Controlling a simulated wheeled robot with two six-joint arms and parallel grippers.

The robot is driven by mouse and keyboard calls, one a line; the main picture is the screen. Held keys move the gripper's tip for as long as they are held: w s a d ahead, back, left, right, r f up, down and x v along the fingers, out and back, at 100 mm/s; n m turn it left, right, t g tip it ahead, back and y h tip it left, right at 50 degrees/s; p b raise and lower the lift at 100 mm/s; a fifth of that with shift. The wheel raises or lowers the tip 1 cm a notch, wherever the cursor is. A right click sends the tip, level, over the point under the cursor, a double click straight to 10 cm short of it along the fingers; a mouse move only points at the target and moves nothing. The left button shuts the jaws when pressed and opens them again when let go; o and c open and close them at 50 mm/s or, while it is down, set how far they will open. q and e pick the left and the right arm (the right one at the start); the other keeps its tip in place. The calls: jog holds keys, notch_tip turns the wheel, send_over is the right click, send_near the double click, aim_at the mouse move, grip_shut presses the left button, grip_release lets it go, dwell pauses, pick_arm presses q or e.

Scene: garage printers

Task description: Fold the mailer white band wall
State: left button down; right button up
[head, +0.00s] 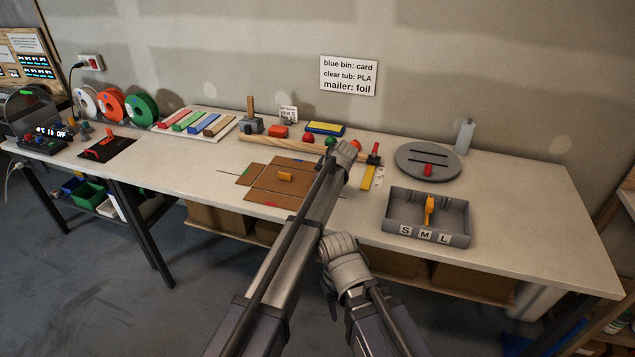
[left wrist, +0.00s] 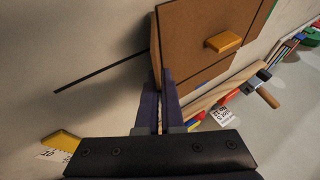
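The cardboard mailer (head: 268,188) lies spread on the table, with side panels around its middle. An orange block (head: 285,176) sits on its middle; it also shows in the left wrist view (left wrist: 223,43). No white band can be made out, and my left arm hides the mailer's right side in the head view. My left gripper (left wrist: 160,80) has its two dark fingers close together at an edge of the brown cardboard (left wrist: 190,32). Whether they hold the edge is unclear.
A grey S/M/L tray (head: 399,228) with an orange handle stands right of the mailer. A grey slotted disc (head: 445,153) is behind it. The table's right end is clear.

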pick_arm(q)
jog(key=c, duration=1)
grip_release()
jog(key=shift+c, duration=0.2)
